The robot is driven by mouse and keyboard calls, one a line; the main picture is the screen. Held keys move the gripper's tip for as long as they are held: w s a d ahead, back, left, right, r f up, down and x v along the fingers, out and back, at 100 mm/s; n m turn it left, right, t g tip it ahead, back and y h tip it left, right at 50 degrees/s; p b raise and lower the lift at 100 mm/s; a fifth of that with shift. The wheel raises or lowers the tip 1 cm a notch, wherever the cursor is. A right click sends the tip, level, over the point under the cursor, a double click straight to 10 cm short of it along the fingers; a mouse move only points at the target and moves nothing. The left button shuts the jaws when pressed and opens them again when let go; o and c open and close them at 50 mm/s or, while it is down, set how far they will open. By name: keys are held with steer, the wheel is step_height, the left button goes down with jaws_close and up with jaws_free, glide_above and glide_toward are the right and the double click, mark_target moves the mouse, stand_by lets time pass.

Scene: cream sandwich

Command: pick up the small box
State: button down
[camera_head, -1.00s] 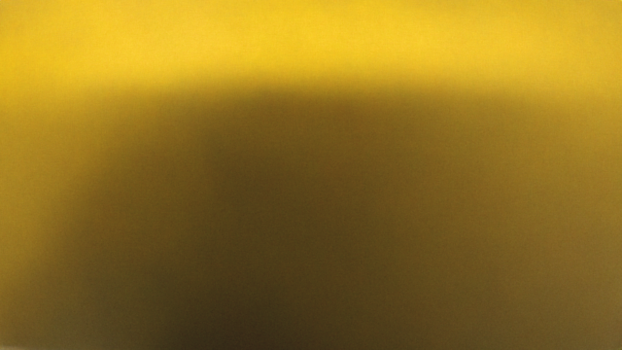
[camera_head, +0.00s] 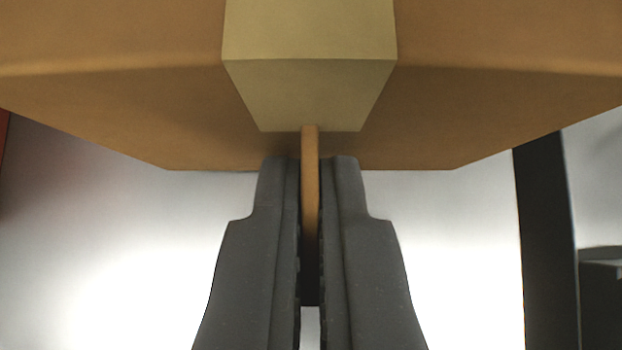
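The small box (camera_head: 120,105) is brown cardboard with a paler tan strip (camera_head: 308,90) down its middle. It fills the upper part of the view, close to the camera. A thin brown tab (camera_head: 311,190) sticks out from it toward me. My gripper (camera_head: 310,162) has its two dark grey fingers closed on either side of this tab, with almost no gap. The fingertips overlap the lower edge of the box in the picture. The top and the far sides of the box are out of view.
A dark upright post (camera_head: 547,240) stands at the right, with a dark block (camera_head: 602,300) beside it at the edge. A red-orange sliver (camera_head: 3,140) shows at the left edge. The background is a bright, pale surface.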

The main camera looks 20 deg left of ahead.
steer(key=s+d+r+p, duration=0.1)
steer(key=s+d+r, duration=0.1)
steer(key=s, duration=0.4)
steer(key=s+d+r, duration=0.1)
steer(key=s+r, duration=0.4)
steer(key=s, duration=0.2)
steer(key=shift+d+r+p, duration=0.3)
steer(key=shift+d+p, duration=0.1)
steer(key=shift+w, duration=0.15)
steer(key=shift+w+a+p, duration=0.25)
steer(key=shift+w+p, duration=0.1)
steer(key=shift+w, duration=0.45)
steer(key=shift+w+a+p, duration=0.2)
steer(key=shift+w+p, duration=0.15)
steer(key=shift+w, duration=0.4)
steer(key=c, duration=1.6)
jaws_free()
steer(key=shift+o, duration=0.2)
